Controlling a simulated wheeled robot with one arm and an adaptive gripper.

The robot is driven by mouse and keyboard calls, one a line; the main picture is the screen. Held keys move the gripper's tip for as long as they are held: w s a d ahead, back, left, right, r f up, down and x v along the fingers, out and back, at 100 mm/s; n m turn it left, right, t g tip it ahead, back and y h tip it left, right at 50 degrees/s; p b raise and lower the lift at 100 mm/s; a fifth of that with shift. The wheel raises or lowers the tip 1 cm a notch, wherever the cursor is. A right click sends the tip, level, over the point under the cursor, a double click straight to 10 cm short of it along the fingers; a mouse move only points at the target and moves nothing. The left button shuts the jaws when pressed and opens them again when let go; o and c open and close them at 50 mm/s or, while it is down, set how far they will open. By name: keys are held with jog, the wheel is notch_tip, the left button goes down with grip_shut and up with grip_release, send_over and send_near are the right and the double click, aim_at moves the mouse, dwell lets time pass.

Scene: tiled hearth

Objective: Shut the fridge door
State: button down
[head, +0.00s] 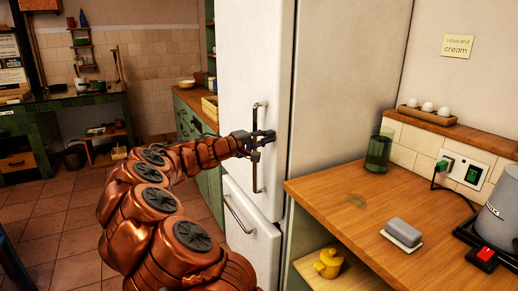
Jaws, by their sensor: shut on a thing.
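The white fridge (345,90) stands in the middle of the head view. Its upper door (245,60) carries a long dark vertical handle (256,182). My gripper (262,138) is shut on this handle, around its middle, with my arm reaching in from the lower left. The upper door looks close to in line with the fridge body; I cannot tell whether a small gap is left. A lower door (243,240) with its own slanted bar handle sits below it and looks flush. The inside of the fridge is not visible.
A wooden counter (340,190) stands right of the fridge, with a green glass jar (378,152), a butter dish (402,233) and a kettle (498,220). A yellow pot (328,263) sits on the shelf below. Tiled floor (60,220) is open at the left.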

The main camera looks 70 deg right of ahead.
jog(key=s+a+b, duration=0.1)
jog(key=s+a, duration=0.2)
jog(key=a, duration=0.8)
jog(key=shift+a+r, duration=0.15)
jog(key=shift+r, duration=0.15)
jog(key=shift+s, duration=0.1)
